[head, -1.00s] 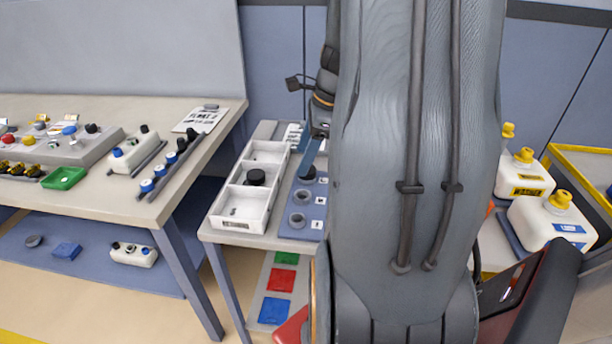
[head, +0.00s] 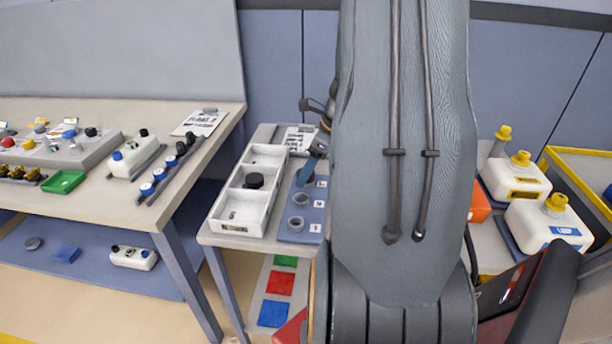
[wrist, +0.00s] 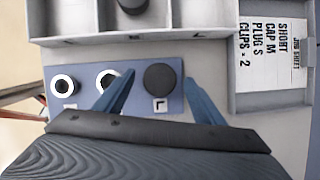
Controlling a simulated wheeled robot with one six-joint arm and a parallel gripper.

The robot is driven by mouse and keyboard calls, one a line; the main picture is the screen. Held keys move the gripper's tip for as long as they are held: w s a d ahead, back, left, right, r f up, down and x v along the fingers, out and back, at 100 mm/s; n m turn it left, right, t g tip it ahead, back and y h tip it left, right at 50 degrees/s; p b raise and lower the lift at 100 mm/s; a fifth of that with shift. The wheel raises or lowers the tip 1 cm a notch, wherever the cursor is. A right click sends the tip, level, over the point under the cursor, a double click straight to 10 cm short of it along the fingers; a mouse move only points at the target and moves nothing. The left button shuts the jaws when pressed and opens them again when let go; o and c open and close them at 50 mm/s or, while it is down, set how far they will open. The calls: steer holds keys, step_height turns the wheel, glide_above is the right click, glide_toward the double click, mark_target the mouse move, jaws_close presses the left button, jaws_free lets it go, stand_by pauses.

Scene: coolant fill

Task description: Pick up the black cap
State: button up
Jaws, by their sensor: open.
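A round black cap (wrist: 159,78) sits on the blue plate (wrist: 138,103), at the end position marked with a letter that looks like L. In the wrist view it lies between the tips of my open gripper (wrist: 159,76), one blue finger on each side. I cannot tell the height of the tips above it. In the head view my gripper (head: 302,180) slants down over the far end of the plate and largely hides this cap. Another black cap (head: 254,180) lies in the middle compartment of the white tray (head: 224,214).
Two open rings (head: 298,198) (head: 296,223) stand on the plate beside the cap. A printed card (wrist: 272,55) lies beyond the cap to the right. White jugs (head: 545,225) with yellow caps stand right of my arm. A cluttered bench (head: 215,130) is at left.

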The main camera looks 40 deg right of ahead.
steer(key=shift+f, duration=0.1)
steer(key=shift+c, duration=0.2)
steer(key=c, duration=1.2)
